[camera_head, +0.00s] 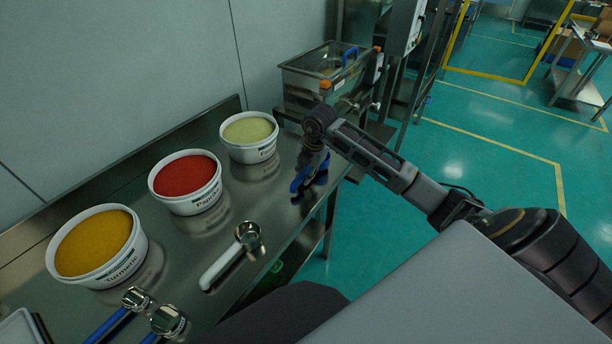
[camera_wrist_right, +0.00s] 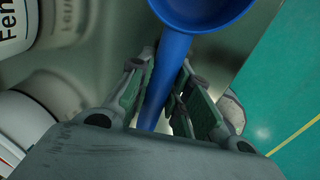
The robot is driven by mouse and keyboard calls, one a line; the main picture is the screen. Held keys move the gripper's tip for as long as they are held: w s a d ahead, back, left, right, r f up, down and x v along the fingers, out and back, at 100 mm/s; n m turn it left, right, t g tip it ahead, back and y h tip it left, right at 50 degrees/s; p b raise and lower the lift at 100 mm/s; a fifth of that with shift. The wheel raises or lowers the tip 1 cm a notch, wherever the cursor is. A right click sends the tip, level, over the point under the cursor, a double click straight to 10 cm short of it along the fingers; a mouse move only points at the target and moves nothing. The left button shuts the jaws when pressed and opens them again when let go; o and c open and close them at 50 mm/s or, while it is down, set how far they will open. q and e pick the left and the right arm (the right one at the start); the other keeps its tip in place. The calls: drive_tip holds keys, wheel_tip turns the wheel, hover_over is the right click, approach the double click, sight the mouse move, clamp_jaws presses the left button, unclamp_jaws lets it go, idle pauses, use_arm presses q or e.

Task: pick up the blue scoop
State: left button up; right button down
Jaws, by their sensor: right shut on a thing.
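The blue scoop (camera_head: 298,183) is at the right edge of the steel table in the head view, largely covered by my right gripper (camera_head: 313,165). In the right wrist view its round bowl (camera_wrist_right: 203,10) is at the top and its blue handle (camera_wrist_right: 165,75) runs down between the fingers. My right gripper (camera_wrist_right: 170,95) is shut on this handle. The scoop is low over the table or touching it; I cannot tell which. My left gripper is not in view.
Tubs of turmeric (camera_head: 95,243), paprika (camera_head: 187,178) and pale powder (camera_head: 249,132) line the table (camera_head: 185,250). A white-handled metal scoop (camera_head: 232,257) and two blue-handled metal scoops (camera_head: 137,299) lie nearer. The sieve machine (camera_head: 325,80) stands beyond the table's far end.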

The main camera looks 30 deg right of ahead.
sight(306, 170)
wheel_tip(306, 170, up, 8)
drive_tip(key=shift+r, duration=0.5)
idle(0.4)
drive_tip(key=shift+p, duration=0.3)
